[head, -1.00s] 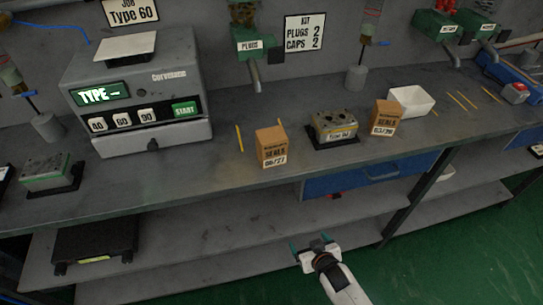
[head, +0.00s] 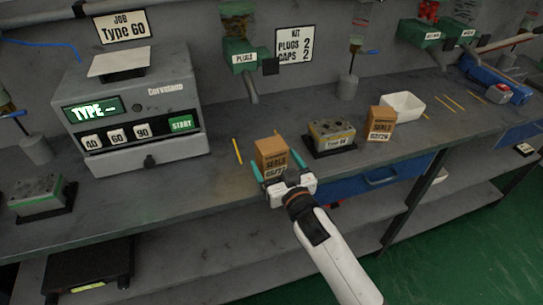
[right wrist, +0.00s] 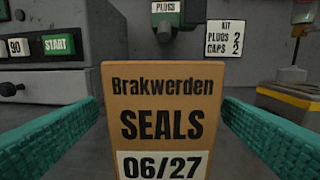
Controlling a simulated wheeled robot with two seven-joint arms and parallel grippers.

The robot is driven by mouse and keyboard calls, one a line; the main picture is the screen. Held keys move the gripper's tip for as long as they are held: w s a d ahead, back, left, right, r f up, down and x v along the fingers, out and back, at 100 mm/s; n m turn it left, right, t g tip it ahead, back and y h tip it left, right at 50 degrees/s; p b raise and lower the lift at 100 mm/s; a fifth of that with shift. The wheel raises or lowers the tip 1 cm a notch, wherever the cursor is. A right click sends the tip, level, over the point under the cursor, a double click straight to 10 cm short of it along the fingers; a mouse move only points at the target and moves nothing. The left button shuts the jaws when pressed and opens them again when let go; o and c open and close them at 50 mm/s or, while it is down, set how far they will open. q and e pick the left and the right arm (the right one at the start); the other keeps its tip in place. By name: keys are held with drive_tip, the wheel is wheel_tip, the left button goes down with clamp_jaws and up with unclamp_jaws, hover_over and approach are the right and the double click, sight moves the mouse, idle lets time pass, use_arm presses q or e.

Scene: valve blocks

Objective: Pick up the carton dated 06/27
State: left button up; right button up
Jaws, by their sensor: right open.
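The brown carton (head: 270,153) marked SEALS stands upright on the bench, left of the valve block. In the right wrist view the carton (right wrist: 165,105) faces me, and its label reads 06/27. My right gripper (head: 272,172) is open, with its green fingers on either side of the carton. In the right wrist view a gap shows between each finger and the carton. A second SEALS carton (head: 380,123), whose label seems to read 03/26 or similar, stands farther right. My left gripper is not in view.
A valve block (head: 331,137) on a dark base stands right of the carton. A white bin (head: 403,106) sits behind the second carton. The grey machine (head: 130,105) stands to the left. Yellow sticks lie on the bench, one (head: 238,151) near the carton. A blue drawer (head: 375,178) is under the bench edge.

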drive_tip(key=x, duration=0.2)
drive_tip(key=p+x, duration=0.1)
drive_tip(key=x, duration=0.1)
drive_tip(key=shift+w+r, duration=0.1)
drive_tip(key=shift+r, duration=0.1)
drive_tip(key=shift+w+a+f, duration=0.1)
drive_tip(key=shift+w+a, duration=0.1)
drive_tip(key=shift+w, duration=0.35)
drive_tip(key=c, duration=1.2)
